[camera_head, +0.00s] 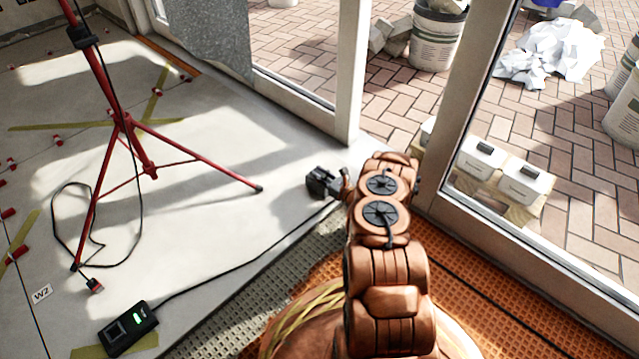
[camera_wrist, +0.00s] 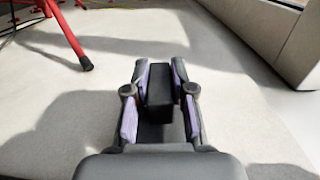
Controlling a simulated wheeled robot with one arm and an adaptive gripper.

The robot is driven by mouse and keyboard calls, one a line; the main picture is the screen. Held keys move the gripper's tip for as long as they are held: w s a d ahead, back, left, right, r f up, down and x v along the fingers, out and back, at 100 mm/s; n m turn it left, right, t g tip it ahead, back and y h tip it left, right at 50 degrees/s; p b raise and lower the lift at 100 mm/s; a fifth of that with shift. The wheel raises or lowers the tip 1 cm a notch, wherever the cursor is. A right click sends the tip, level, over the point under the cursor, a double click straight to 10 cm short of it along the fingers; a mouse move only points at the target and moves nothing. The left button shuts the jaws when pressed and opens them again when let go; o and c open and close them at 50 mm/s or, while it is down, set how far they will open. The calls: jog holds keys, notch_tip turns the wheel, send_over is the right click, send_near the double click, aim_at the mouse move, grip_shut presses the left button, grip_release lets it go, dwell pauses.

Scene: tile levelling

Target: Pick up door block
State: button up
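The door block (camera_wrist: 159,86) is a small dark block. In the wrist view it stands between the purple-padded fingers of my gripper (camera_wrist: 160,75), with a pad close against each side. My gripper looks shut on it; no clear gap shows on either side. In the head view my gripper (camera_head: 322,183) is a small dark shape at the end of my arm, low over the pale floor left of the door frame. There the block cannot be told apart from the fingers. Whether the block touches the floor is not clear.
A red tripod (camera_head: 148,170) stands on the left, one foot near my gripper. A black cable runs to a small device (camera_head: 128,328) on the floor. The door frame (camera_head: 352,70) is just beyond my arm. Two white boxes (camera_head: 526,182) lie outside the glass.

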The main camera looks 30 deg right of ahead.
grip_shut()
jog(key=shift+r, duration=0.1)
dwell(0.4)
